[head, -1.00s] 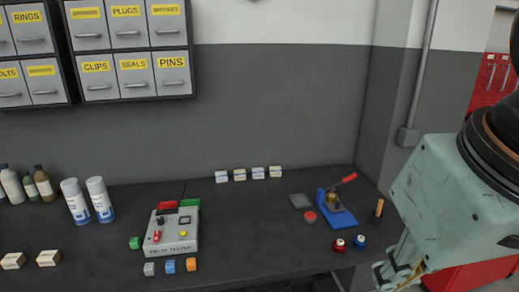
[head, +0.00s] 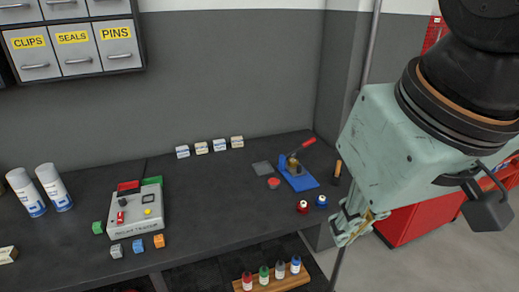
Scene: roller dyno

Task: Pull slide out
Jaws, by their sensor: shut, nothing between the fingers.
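No part is plainly marked as the slide. A dark tiled surface (head: 205,277) shows below the front edge of the bench, and I cannot tell whether it is the slide. A wooden rack (head: 297,280) with several small bottles is on it. My gripper (head: 347,232) points down at the right end of the bench, right of the rack and apart from it. It is shut and empty. Its fingertips are small and partly hard to make out.
The dark bench (head: 215,195) carries a relay tester (head: 136,214), small coloured blocks, white spray cans (head: 54,187) and a blue lever fixture (head: 298,177). A red cabinet (head: 415,232) stands behind my arm. Drawers (head: 72,50) hang on the wall.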

